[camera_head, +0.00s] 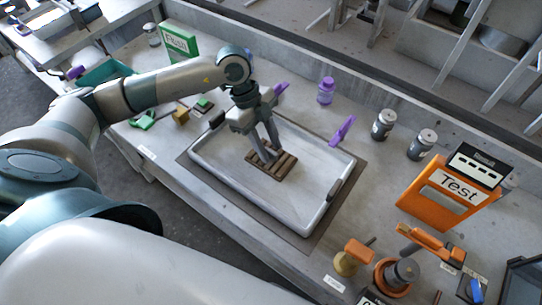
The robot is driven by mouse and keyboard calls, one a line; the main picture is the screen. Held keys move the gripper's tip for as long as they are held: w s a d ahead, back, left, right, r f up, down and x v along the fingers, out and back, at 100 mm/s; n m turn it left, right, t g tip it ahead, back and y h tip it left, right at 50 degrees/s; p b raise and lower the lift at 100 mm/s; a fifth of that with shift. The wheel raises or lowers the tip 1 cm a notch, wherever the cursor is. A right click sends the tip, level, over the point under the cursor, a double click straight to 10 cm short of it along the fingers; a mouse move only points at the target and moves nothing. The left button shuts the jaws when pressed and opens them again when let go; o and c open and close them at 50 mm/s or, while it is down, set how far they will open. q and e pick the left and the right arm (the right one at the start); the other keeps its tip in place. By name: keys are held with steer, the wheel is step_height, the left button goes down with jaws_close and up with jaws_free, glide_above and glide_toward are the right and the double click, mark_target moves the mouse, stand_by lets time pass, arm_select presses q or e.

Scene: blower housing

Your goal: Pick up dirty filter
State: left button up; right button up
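A brown slatted piece, seemingly the dirty filter (284,168), lies in a shallow light-grey tray (222,179) in the middle of the bench. My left gripper (270,153) reaches down over the tray from the left. Its two fingers point down with a small gap between them, and their tips are at the far side of the filter. The fingers cover part of the filter, and whether they grip it cannot be made out. My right gripper is not in view.
A purple bottle (325,91), a purple clip-like piece (343,130) and two grey jars (384,124) stand behind the tray. An orange "Test" holder (447,200) is at right. Orange and yellow parts (349,259) crowd the front right. A green box (179,42) stands at back left.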

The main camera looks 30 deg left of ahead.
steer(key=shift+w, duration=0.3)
arm_select(q)
jaws_close()
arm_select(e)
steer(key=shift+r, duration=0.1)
arm_select(q)
steer(key=shift+r, duration=0.15)
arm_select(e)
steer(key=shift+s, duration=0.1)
